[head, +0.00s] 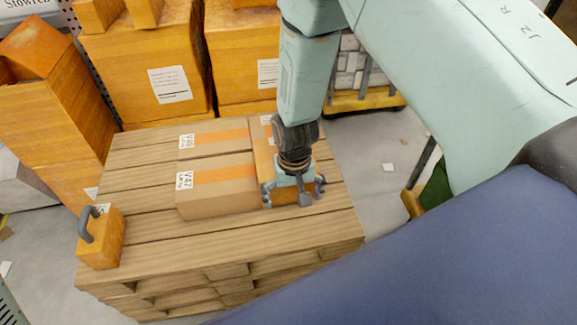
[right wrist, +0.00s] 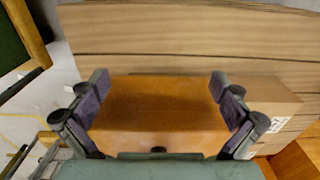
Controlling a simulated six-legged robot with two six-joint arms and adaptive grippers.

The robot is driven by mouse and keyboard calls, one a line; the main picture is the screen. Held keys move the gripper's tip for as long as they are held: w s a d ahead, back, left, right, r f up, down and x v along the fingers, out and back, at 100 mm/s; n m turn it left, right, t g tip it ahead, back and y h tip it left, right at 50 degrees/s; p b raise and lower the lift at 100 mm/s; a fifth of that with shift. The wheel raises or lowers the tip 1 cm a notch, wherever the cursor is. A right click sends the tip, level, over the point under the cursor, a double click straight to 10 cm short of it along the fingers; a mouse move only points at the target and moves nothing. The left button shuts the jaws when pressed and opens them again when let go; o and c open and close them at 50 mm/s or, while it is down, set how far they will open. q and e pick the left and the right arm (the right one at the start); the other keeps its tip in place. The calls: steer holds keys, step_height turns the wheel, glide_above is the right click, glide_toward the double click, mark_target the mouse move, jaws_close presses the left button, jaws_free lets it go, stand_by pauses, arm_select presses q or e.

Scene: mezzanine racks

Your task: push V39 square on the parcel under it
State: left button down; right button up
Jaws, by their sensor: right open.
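Cardboard parcels lie together on the wooden pallet stack (head: 150,235). The front left parcel (head: 220,193) has a tag that seems to read V47, and another parcel (head: 215,143) lies behind it. An orange-brown box (head: 264,155) lies to their right, partly hidden by my arm; its tag is not readable, so I cannot confirm it is V39. My right gripper (head: 293,188) is open over the front of this box. In the right wrist view the box (right wrist: 165,100) lies between the spread fingers (right wrist: 160,110); contact is unclear. What lies under it is hidden. My left gripper is out of view.
An orange padlock-shaped block (head: 101,240) stands on the pallet's left front corner. Large orange cartons (head: 150,60) stand behind the pallet. A yellow-based cart (head: 362,100) with grey bricks is at the back right.

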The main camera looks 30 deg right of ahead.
steer(key=shift+w+d+b, duration=0.2)
steer(key=shift+w, duration=0.6)
steer(key=shift+w+d+b, duration=0.15)
steer(key=shift+w+b, duration=0.05)
steer(key=shift+w, duration=0.55)
steer(key=shift+w+d+b, duration=0.2)
steer(key=shift+w, duration=0.6)
steer(key=shift+w+d+b, duration=0.2)
steer(key=shift+w, duration=0.4)
steer(key=shift+w+d+b, duration=0.15)
steer(key=shift+w+b, duration=0.05)
steer(key=shift+w, duration=0.4)
steer(key=shift+s+a+r+p, duration=0.1)
steer(key=shift+s+a+p, duration=0.1)
steer(key=shift+s+p, duration=0.6)
steer(key=shift+s+a+p, duration=0.2)
steer(key=shift+s+p, duration=0.35)
steer(key=shift+s, duration=0.15)
step_height(320, 180, up, 13)
steer(key=p, duration=1.2)
